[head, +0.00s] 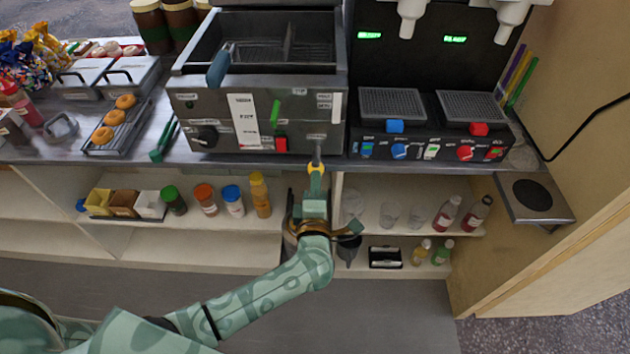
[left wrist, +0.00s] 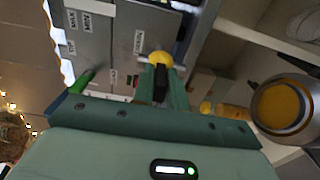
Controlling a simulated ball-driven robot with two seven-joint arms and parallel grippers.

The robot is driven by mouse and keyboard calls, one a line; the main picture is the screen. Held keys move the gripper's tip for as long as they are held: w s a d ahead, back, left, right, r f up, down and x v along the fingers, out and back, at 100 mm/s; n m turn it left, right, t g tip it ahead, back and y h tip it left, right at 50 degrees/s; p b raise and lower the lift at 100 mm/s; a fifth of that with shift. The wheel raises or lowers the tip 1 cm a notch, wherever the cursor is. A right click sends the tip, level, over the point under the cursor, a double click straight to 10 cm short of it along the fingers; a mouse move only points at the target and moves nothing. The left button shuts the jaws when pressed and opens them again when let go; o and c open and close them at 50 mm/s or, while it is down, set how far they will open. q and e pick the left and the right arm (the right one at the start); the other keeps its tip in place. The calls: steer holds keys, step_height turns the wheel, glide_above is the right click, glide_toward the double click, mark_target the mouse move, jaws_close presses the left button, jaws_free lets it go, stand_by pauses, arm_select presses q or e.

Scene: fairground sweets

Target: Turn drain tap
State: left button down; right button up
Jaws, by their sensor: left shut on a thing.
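The fryer (head: 240,120) is a grey metal unit at the counter's front edge. Its drain tap (head: 316,168) shows a yellow end below the fryer's lower right corner. My left gripper (head: 316,178) reaches up to it from below and is shut on the tap. In the left wrist view the yellow tap end (left wrist: 160,58) sits at the tips of my left gripper (left wrist: 163,78). The fingers hide part of the tap. My right gripper is in neither view.
A drinks machine (head: 430,145) stands right of the fryer. Green tongs (head: 164,140) and a tray of doughnuts (head: 118,130) lie left. Shelves below hold sauce bottles (head: 206,200) left of my arm and more bottles (head: 447,212) right of it.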

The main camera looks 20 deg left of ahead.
arm_select(q)
steer(key=shift+s+d+f, duration=0.1)
steer(key=shift+f, duration=0.05)
stand_by(0.3)
steer(key=c, duration=1.4)
jaws_free()
steer(key=shift+c, duration=0.2)
steer(key=p+v, duration=0.1)
steer(key=v, duration=1.5)
steer(key=shift+p, duration=0.4)
steer(key=shift+s, duration=0.1)
